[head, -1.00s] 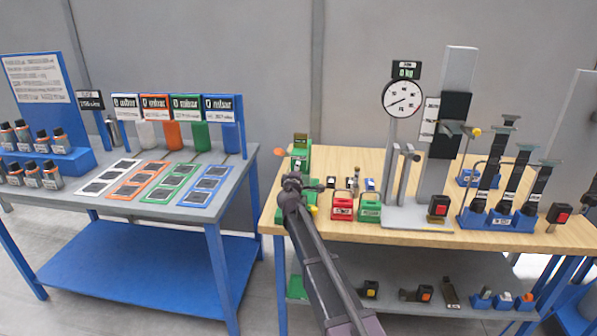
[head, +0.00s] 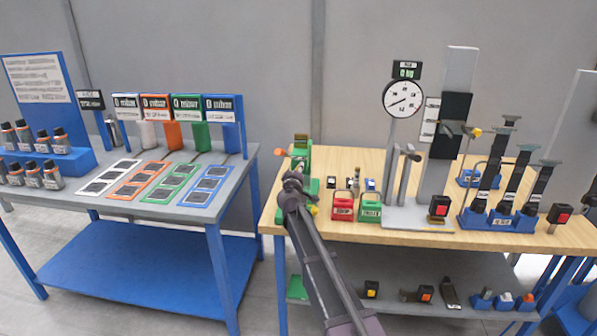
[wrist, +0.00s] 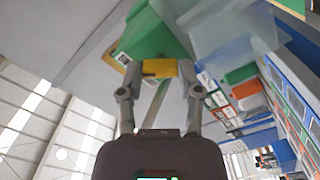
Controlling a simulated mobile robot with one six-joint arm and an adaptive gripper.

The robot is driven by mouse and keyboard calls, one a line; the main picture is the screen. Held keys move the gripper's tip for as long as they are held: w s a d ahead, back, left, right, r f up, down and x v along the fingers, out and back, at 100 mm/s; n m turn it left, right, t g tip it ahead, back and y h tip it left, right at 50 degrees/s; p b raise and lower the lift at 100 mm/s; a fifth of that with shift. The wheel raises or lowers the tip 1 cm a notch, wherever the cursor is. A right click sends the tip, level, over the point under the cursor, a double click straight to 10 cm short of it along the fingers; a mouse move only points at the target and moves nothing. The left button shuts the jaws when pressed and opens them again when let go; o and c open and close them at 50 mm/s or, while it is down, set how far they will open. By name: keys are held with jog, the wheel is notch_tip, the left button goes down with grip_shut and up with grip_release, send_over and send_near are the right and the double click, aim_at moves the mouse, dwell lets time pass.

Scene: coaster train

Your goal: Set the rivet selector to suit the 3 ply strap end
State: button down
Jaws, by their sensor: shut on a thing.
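A green riveting tool (head: 302,150) with an orange-tipped lever (head: 281,152) stands at the left end of the wooden bench. My gripper (head: 294,182) is in front of it, and my arm hides much of its lower part. In the wrist view my gripper (wrist: 159,75) is shut on a yellow block (wrist: 159,68) below a green body (wrist: 152,35). I take the yellow block for the rivet selector; its setting cannot be read. Several dark straps (head: 488,178) stand in blue holders at the right. I cannot tell which strap end is 3 ply.
Red (head: 342,208) and green (head: 369,209) boxes stand close right of my gripper. A dial gauge (head: 403,99) on a stand is behind them. A second table (head: 150,210) with coloured mats is at the left, across a gap. Small parts lie on the lower shelf (head: 400,275).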

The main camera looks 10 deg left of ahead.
jog(key=shift+c, duration=1.4)
grip_release()
jog(key=s, duration=1.2)
jog(key=shift+a, duration=0.25)
